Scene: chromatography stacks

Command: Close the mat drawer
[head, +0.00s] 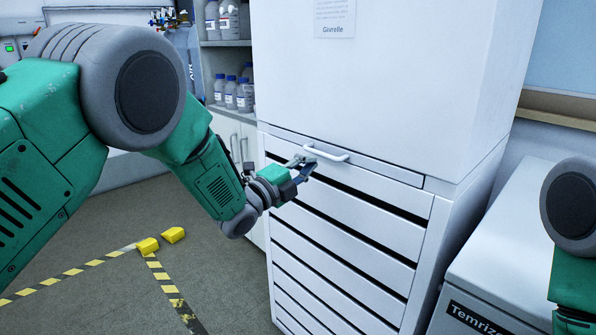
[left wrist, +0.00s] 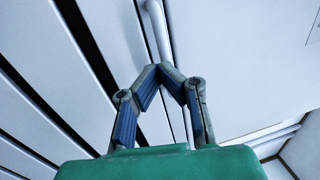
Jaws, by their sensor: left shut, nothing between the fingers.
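The white cabinet has a thin drawer front (head: 385,179) with a white bar handle (head: 326,153), just below the tall upper body; I take this for the mat drawer. It looks nearly flush; I cannot tell if a small gap is left. My left gripper (head: 307,167) is at the handle's left end, in front of the drawer. In the left wrist view the gripper's fingertips (left wrist: 162,69) meet and hold nothing. The handle (left wrist: 160,28) runs just beyond them; contact is unclear. My right gripper is out of view.
Several wider drawer fronts (head: 340,240) with dark gaps lie below. A white appliance (head: 500,255) stands at right. Shelves of bottles (head: 232,92) are behind at left. Yellow blocks (head: 148,245) and striped tape (head: 72,272) mark the otherwise open floor at left.

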